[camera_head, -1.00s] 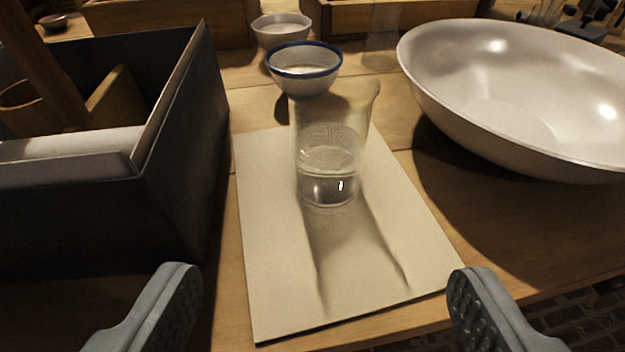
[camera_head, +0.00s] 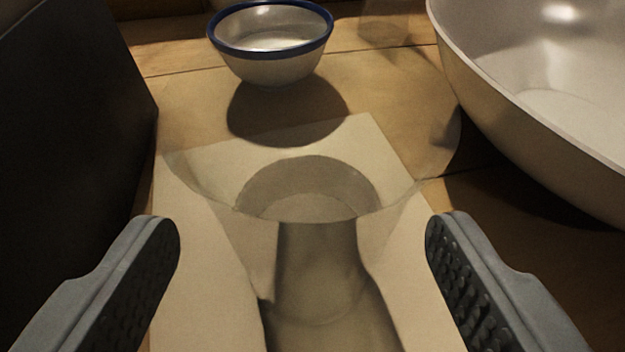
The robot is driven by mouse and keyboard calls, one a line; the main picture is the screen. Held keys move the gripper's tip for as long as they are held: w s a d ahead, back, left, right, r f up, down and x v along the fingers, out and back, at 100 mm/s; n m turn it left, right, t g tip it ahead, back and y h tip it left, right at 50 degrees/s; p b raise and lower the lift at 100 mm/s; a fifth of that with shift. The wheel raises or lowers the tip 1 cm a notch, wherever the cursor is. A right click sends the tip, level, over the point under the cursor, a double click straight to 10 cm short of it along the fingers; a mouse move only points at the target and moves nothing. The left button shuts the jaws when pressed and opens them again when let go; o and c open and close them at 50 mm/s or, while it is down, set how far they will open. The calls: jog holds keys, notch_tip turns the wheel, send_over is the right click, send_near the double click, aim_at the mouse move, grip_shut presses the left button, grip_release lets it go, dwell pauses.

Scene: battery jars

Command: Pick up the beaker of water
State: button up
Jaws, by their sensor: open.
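The beaker of water (camera_head: 312,265) is clear glass and stands upright on a pale sheet (camera_head: 185,285) on the wooden table. It is now close to the camera, with its wide rim across the middle of the view and its lower part running toward the bottom edge. The water shows faintly through the glass. My gripper (camera_head: 303,240) is open and empty. One finger is on the left and the other on the right of the beaker, with visible gaps on both sides. I cannot tell how deep the fingers are along the beaker.
A white bowl with a blue rim (camera_head: 270,62) stands behind the beaker. A large white basin (camera_head: 530,110) is at the right, near the right finger. A dark box (camera_head: 65,130) stands at the left. A faint clear glass (camera_head: 388,22) stands at the back.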

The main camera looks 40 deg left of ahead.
aim_at(313, 271)
jog(key=x, duration=0.4)
jog(key=shift+d, duration=0.1)
jog(key=shift+r, duration=0.1)
jog(key=c, duration=1.2)
jog(key=shift+o, duration=0.2)
jog(key=shift+r, duration=0.2)
